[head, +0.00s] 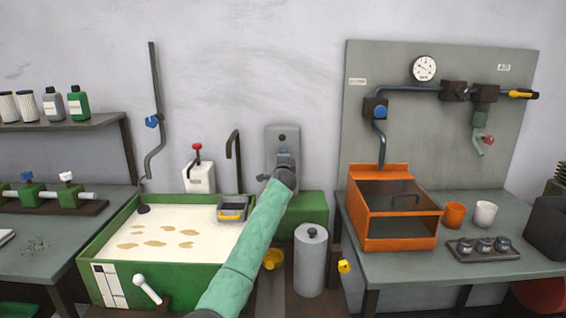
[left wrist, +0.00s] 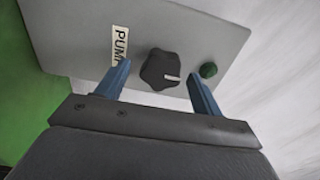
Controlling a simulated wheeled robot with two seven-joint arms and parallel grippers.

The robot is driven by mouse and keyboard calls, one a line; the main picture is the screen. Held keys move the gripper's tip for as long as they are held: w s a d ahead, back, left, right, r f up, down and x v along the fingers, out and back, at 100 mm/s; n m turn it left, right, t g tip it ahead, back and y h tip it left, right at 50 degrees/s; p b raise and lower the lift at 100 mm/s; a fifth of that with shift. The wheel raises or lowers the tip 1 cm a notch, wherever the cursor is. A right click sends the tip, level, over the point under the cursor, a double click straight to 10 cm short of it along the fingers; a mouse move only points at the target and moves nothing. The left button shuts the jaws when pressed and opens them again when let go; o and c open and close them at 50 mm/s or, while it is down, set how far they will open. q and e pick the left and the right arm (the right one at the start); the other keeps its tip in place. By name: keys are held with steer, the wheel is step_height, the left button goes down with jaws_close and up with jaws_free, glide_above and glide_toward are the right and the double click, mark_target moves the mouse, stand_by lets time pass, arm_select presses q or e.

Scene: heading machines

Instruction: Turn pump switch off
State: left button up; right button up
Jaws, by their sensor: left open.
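The pump switch box (head: 272,146) is a grey panel on the back wall, partly hidden behind my left gripper in the head view. In the left wrist view the grey panel (left wrist: 215,30) carries a PUMP label, a black rotary knob (left wrist: 160,70) with a white pointer mark, and a green round lamp or button (left wrist: 208,70). My left gripper (left wrist: 160,83) is open, its two blue fingers on either side of the knob. I cannot tell whether they touch it. The left gripper also shows in the head view (head: 284,156). My right gripper is not in view.
A green tank (head: 88,258) of milky liquid stands left of my arm. A grey cylinder (head: 311,262) and a green box (head: 308,210) are below the switch. An orange bin (head: 405,243) sits on the right bench. A pipe panel (head: 440,130) stands behind it.

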arm_select(q)
steer(key=s, duration=0.7)
steer(key=shift+b, duration=0.35)
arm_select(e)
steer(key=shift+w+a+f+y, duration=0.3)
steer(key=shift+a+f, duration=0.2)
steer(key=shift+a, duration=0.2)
